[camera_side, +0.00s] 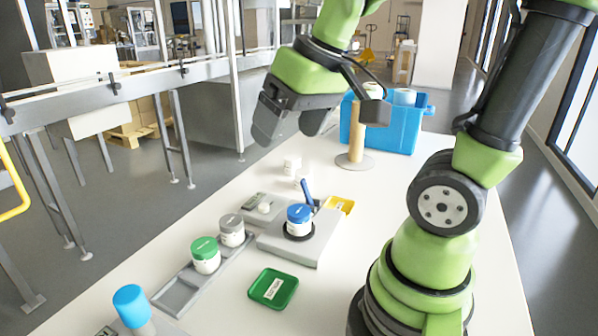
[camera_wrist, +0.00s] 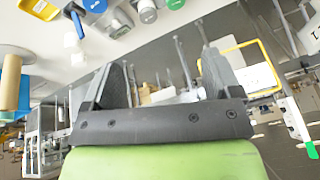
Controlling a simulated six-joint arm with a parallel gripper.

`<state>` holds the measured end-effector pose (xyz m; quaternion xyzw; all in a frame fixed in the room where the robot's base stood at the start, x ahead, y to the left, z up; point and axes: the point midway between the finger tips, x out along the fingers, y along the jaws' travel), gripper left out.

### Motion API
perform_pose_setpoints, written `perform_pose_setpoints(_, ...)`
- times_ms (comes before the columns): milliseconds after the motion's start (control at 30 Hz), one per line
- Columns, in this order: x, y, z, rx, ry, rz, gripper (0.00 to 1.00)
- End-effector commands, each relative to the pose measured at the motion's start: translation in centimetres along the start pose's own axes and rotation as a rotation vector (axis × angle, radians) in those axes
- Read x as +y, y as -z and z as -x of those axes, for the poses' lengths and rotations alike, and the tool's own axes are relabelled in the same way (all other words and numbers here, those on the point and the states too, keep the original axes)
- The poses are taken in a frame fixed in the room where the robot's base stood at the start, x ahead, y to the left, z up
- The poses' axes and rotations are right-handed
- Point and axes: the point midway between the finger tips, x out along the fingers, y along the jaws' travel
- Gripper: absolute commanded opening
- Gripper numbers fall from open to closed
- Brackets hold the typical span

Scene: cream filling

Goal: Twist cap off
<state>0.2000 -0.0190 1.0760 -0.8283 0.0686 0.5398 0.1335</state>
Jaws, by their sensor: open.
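A white jar with a blue cap (camera_side: 299,212) stands upright in the round seat of a grey fixture (camera_side: 272,243) in the side view. The cap is on the jar. My gripper (camera_side: 289,128) is raised behind and above the fixture, well apart from the jar. Its two fingers are spread with nothing between them. In the wrist view my gripper (camera_wrist: 160,82) is also open and empty, with the jars and caps only partly shown along the top edge.
A jar with a green cap (camera_side: 205,248) and one with a grey cap (camera_side: 231,224) stand in a grey rack. A green tray (camera_side: 273,289) lies in front. A wooden post (camera_side: 356,132) and a blue crate (camera_side: 427,110) stand at the back. The table's middle right is clear.

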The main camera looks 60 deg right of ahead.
Motion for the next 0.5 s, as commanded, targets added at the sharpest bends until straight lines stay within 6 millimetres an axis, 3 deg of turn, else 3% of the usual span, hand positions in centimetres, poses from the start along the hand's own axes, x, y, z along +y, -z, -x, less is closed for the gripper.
perform_pose_setpoints(200,5.7,3.1,-6.1,-0.205,-0.107,0.072,0.84)
perform_pose_setpoints(400,10.3,3.2,-10.7,-0.35,-0.125,0.129,0.84)
perform_pose_setpoints(500,11.6,3.0,-12.0,-0.387,-0.123,0.146,0.84)
